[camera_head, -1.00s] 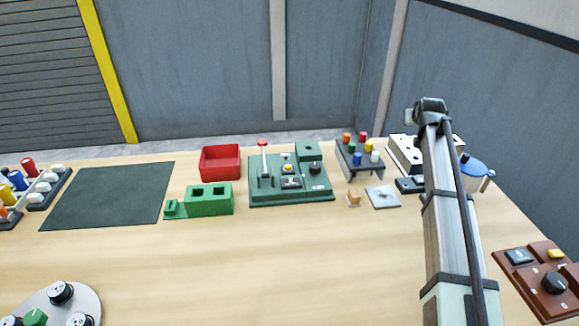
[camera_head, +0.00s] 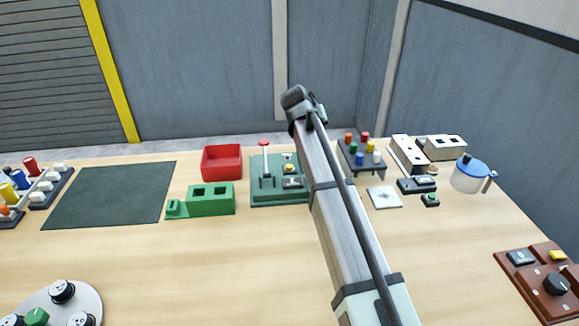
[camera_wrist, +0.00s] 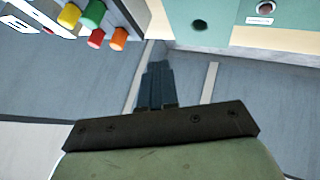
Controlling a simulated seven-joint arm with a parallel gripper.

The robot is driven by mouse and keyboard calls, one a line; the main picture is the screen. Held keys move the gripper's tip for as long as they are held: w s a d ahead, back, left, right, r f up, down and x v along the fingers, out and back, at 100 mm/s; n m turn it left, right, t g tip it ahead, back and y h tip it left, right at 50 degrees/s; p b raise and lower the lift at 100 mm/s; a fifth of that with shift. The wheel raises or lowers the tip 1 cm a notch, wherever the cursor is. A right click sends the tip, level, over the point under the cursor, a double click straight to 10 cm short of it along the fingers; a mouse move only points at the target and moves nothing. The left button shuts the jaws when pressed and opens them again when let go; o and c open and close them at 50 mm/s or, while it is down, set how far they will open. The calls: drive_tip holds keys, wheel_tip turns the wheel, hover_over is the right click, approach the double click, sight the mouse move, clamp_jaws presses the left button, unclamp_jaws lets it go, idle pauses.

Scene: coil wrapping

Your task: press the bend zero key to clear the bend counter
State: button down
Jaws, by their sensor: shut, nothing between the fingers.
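The green bending station (camera_head: 262,198) stands at the back middle. It carries a red-topped lever (camera_head: 265,158), a yellow key (camera_head: 289,168) and a small display box (camera_head: 293,183). My arm hides its right part. I cannot read which key is bend zero; a brown panel (camera_head: 520,255) at right also has a yellow key (camera_head: 558,254) and a display (camera_head: 520,257). Part of a green unit with a dark hole (camera_wrist: 200,25) shows beyond the fingertips.
A red bin (camera_head: 221,165) and green block (camera_head: 210,198) stand left of the station. A rack of coloured pegs (camera_head: 360,158), also in the wrist view (camera_wrist: 93,15), stands right. A blue-lidded pot (camera_head: 468,178) is farther right. The front middle table is clear.

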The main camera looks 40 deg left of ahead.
drive_tip(key=r+h, duration=0.1)
drive_tip(key=r, duration=0.1)
hover_over(291, 165)
drive_tip(key=s, duration=0.2)
drive_tip(key=shift+w+a+f+t, duration=0.15)
drive_tip(key=shift+w+a+t, duration=0.05)
drive_tip(key=shift+a+t, duration=0.1)
drive_tip(key=shift+f, duration=0.1)
drive_tip(key=shift+f, duration=4.3)
drive_tip(key=shift+f, duration=0.5)
drive_tip(key=shift+s+d+f, duration=0.1)
drive_tip(key=shift+d+f, duration=0.05)
drive_tip(key=shift+f, duration=0.7)
drive_tip(key=shift+r, duration=0.15)
